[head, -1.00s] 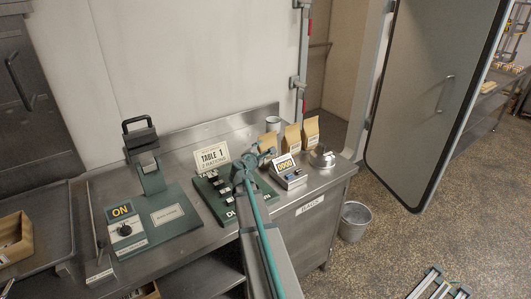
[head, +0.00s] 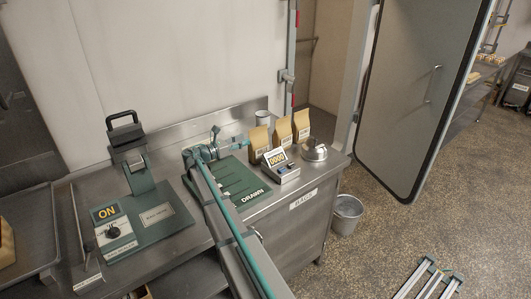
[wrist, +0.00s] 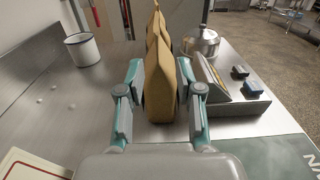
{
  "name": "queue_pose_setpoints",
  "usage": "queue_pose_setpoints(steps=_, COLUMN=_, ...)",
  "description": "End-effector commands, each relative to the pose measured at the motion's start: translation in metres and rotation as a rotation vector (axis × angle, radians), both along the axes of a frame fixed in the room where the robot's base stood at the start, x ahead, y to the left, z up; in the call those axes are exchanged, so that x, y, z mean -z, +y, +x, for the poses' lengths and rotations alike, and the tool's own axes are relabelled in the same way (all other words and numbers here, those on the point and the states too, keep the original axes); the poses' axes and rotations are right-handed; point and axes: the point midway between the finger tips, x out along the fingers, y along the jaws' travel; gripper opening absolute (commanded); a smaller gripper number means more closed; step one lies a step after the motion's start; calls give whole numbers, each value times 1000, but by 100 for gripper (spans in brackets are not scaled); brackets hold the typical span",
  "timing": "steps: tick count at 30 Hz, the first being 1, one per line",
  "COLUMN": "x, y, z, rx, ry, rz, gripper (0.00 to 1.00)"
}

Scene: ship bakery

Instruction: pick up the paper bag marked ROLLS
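Three tan paper bags stand upright in a row at the back of the steel counter: the near-left bag (head: 259,143), the middle bag (head: 283,131) and the far-right bag (head: 301,124). No marking on them is readable, so I cannot tell which says ROLLS. My gripper (head: 236,144) is low over the counter, left of the near-left bag and pointing at it. In the wrist view my gripper (wrist: 161,78) is open, with one finger on each side of the nearest bag (wrist: 160,90). Gaps show beside the bag. The other bags are mostly hidden behind it.
A white mug (head: 262,118) stands behind the bags. A counter device reading 0000 (head: 280,167) sits close right of the nearest bag, with a round metal pot (head: 315,150) beyond. A green DRAWN board (head: 240,187) lies in front. A bucket (head: 347,212) stands on the floor.

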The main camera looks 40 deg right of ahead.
Motion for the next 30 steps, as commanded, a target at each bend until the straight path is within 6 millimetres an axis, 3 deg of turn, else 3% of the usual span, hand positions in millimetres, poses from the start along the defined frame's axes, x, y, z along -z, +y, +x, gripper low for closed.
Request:
queue_pose_setpoints(steps=10, x=-3, y=-44, z=-1, rx=4, ry=3, rz=-2, gripper=35)
queue_pose_setpoints(steps=17, x=-3, y=-58, z=-1, rx=2, ry=1, rz=-2, gripper=35)
queue_pose_setpoints(steps=30, x=-5, y=-105, z=-1, rx=1, ry=1, rz=-1, gripper=35)
